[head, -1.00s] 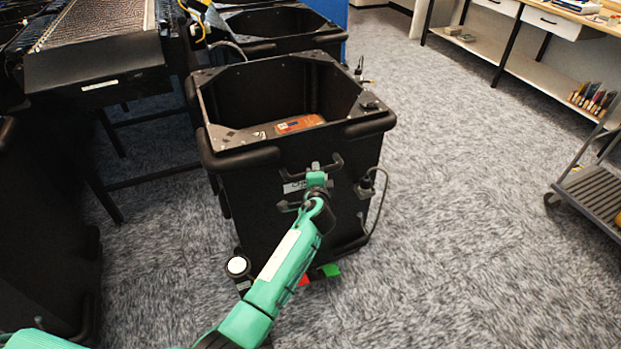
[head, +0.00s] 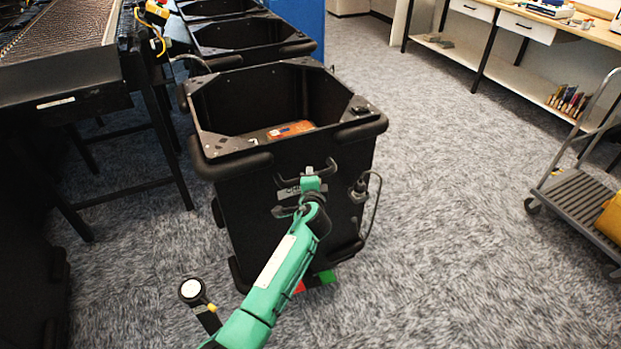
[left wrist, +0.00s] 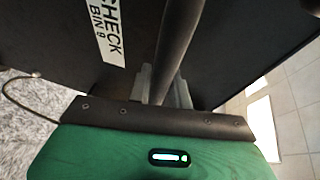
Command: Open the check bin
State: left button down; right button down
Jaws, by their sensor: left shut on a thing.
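The check bin (head: 285,200) is a tall black open-topped bin in the middle of the head view. An orange packet (head: 291,130) lies inside it. A dark bar handle (head: 329,167) stands out from its front face. My right gripper is not in view.
More black bins (head: 250,35) stand in a row behind. A roller table (head: 70,85) is at the left. A grey trolley (head: 580,200) with a yellow item is at the right. A round white-faced device (head: 191,290) is low left of the bin. Carpet right of the bin is clear.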

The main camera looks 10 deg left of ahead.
pick_arm(q)
jog(key=shift+f, duration=0.1)
jog(key=c, duration=1.3)
grip_release()
jog(key=v, duration=1.4)
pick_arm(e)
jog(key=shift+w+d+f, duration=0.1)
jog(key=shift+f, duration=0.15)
pick_arm(q)
jog(key=shift+w, duration=0.1)
